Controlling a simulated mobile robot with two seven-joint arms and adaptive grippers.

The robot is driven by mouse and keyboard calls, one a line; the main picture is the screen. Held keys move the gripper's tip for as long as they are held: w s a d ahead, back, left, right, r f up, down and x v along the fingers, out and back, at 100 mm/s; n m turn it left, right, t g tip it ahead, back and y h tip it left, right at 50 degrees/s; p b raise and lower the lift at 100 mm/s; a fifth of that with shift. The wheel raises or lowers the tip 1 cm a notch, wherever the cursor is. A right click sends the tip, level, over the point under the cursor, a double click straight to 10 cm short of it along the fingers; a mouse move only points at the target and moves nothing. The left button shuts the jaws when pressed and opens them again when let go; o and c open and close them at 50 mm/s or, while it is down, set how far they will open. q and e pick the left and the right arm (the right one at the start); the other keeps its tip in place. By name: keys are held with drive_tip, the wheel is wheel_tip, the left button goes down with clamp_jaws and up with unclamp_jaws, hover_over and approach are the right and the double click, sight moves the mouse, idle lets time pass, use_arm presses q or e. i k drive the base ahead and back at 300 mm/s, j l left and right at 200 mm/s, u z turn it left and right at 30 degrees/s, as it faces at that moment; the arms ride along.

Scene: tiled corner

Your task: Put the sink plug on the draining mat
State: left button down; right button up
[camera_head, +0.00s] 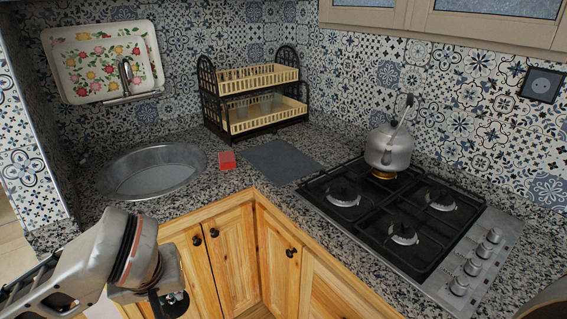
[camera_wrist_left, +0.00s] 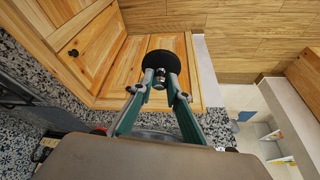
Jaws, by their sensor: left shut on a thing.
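The sink plug (camera_wrist_left: 170,59) is a black disc with a small metal knob, seen in the left wrist view. My left gripper (camera_wrist_left: 160,90) is shut on the knob, and the disc sticks out beyond the fingertips. In the head view my left gripper (camera_head: 172,299) is low at the left, in front of the wooden cabinets and below the counter edge; the plug is hard to make out there. The draining mat (camera_head: 281,161) is a flat dark grey sheet on the counter corner, up and to the right of the gripper, and its top is bare.
An oval metal sink (camera_head: 150,172) lies left of the mat, with a red block (camera_head: 226,160) between them. A two-tier dish rack (camera_head: 254,100) stands behind the mat. The gas hob (camera_head: 405,225) with a kettle (camera_head: 389,148) is to its right. Cabinet doors (camera_head: 234,245) are below.

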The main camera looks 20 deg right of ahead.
sight(279, 158)
drive_tip(key=k+z, duration=0.1)
drive_tip(key=z, duration=0.6)
drive_tip(key=k+l+z, duration=0.1)
drive_tip(key=z, duration=0.25)
drive_tip(key=j+z, duration=0.1)
drive_tip(key=z, duration=1.15)
drive_tip(key=j, duration=1.65)
drive_tip(key=z, duration=0.05)
